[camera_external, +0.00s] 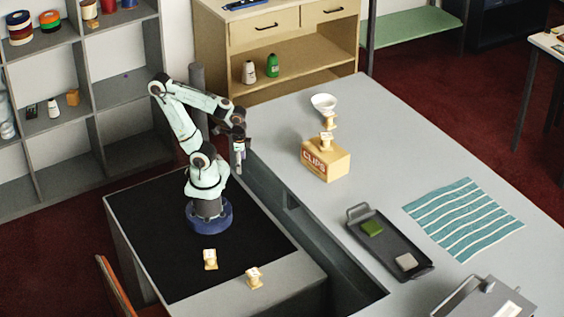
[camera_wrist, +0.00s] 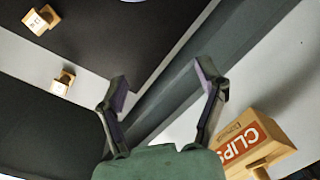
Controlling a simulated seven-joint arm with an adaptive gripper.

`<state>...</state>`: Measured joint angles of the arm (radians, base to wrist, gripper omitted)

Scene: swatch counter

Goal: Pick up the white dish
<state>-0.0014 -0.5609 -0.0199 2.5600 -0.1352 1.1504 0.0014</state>
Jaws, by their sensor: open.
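The white dish (camera_external: 323,101) shows in the external view at the far side of the grey counter, behind the clips box. A small wooden piece (camera_external: 331,121) shows just below it; I cannot tell whether the dish rests on it. My gripper (camera_external: 238,167) hangs pointing down near the counter's left edge, to the left of the dish and well apart from it. In the wrist view my gripper (camera_wrist: 162,82) has its two fingers spread with nothing between them. The dish is not visible in the wrist view.
A clips box (camera_external: 325,161) with a small wooden piece on top stands near the dish; it also shows in the wrist view (camera_wrist: 262,130). A black tray (camera_external: 388,236) holds a green block and a pale block. A striped cloth (camera_external: 465,217) lies to its right.

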